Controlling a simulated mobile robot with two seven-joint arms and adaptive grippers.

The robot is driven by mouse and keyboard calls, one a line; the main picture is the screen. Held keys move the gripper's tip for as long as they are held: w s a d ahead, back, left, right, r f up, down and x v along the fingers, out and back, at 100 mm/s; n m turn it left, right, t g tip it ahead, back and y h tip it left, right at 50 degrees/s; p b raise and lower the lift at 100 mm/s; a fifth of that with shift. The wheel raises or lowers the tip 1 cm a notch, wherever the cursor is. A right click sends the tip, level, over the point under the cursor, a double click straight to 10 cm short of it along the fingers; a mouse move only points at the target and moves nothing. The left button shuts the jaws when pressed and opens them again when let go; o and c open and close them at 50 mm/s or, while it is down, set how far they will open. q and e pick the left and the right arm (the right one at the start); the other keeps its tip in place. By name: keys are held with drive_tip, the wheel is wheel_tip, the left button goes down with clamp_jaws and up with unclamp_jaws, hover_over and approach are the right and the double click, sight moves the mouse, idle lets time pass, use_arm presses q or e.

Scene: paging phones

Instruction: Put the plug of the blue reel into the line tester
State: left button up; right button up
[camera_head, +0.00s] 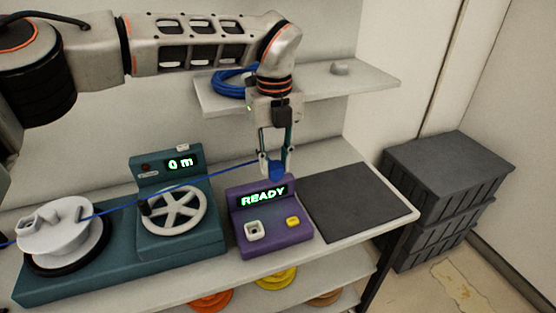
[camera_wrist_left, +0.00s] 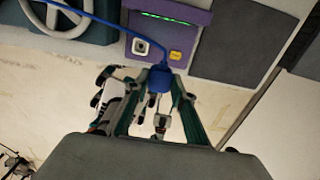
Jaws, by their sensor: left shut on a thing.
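My left gripper (camera_head: 276,168) is shut on a blue plug (camera_head: 277,173), which it holds in the air above the top of the purple line tester (camera_head: 283,239). The plug also shows between the fingers in the left wrist view (camera_wrist_left: 159,80). The tester's screen reads READY. Its front has a white square socket (camera_head: 254,230) and a yellow button (camera_head: 293,222). A blue cable (camera_head: 190,184) runs from the plug to the left, past the teal winding machine. The plug and the socket are apart.
The teal machine (camera_head: 180,245) has a hand wheel, a white spool (camera_head: 62,230) and a screen reading 0 m. A dark mat (camera_head: 350,200) lies bare right of the tester. A blue coil (camera_head: 232,84) lies on the upper shelf (camera_head: 310,92). Grey crates (camera_head: 440,190) stand at right.

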use_arm(q)
drive_tip(key=shift+s+a+f+b, duration=0.1)
drive_tip(key=shift+a+f+b, duration=0.15)
drive_tip(key=shift+f+b, duration=0.15)
drive_tip(key=shift+a+f+b, duration=0.25)
drive_tip(key=shift+f, duration=0.2)
drive_tip(key=s+a+f+b, duration=0.1)
drive_tip(key=a+f+b, duration=0.3)
drive_tip(key=f, duration=0.3)
drive_tip(key=shift+a+f, duration=0.25)
drive_tip(key=shift+a, duration=0.25)
drive_tip(key=shift+s, duration=0.1)
idle(0.4)
drive_tip(key=shift+d+f+b, duration=0.1)
drive_tip(key=shift+f+b, duration=0.75)
drive_tip(key=shift+f, duration=1.65)
